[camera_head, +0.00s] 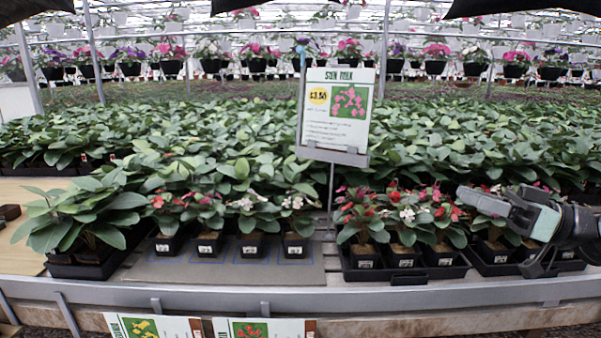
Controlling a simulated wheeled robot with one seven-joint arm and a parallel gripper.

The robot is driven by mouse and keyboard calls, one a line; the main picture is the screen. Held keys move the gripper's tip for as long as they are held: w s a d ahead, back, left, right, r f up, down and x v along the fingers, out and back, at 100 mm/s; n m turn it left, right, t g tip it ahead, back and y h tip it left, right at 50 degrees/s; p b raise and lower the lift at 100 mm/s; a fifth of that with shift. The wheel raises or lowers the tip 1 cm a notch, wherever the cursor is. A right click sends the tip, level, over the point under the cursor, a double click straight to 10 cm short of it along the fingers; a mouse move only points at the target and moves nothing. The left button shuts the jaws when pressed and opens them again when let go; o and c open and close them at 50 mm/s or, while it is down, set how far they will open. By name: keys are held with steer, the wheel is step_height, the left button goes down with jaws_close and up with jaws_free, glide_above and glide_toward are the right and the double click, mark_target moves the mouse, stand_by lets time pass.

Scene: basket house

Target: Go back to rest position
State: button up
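My gripper (498,232) is at the right side of the head view, in front of the potted plants. One finger points left and the other points down and left. They are spread apart and I see nothing held between them. Part of the arm behind it is cut off by the right edge. In front stand small flowering pots: a group of several (248,222) on a grey mat, and red and white ones (403,225) in a black tray. More pots at the right are partly hidden by the gripper.
A metal bench edge (230,299) runs along the front, with two sign cards (153,326) below it. A price sign (337,108) stands on a post among the plants. A larger leafy plant group (85,220) is at the left. Dense foliage fills the back.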

steer(key=s+a+f+n+g+h, duration=0.1)
steer(key=s+a+f+g+h, duration=0.1)
steer(key=s+a+f+g, duration=0.45)
steer(key=s+a+f+n+g+h, duration=0.1)
steer(key=a+f+g, duration=0.2)
steer(key=a, duration=0.7)
steer(key=s+a+f+g+h+p, duration=0.25)
steer(key=s+f+g+h, duration=0.25)
steer(key=s+f+h, duration=0.55)
steer(key=s+d+r+m+t+h, duration=0.3)
steer(key=s+r+m+t+h, duration=0.1)
steer(key=r, duration=0.7)
steer(key=shift+s+d+m+t+p, duration=0.25)
steer(key=shift+s+m+t, duration=0.35)
steer(key=shift+s+t, duration=0.6)
steer(key=shift+s, duration=0.15)
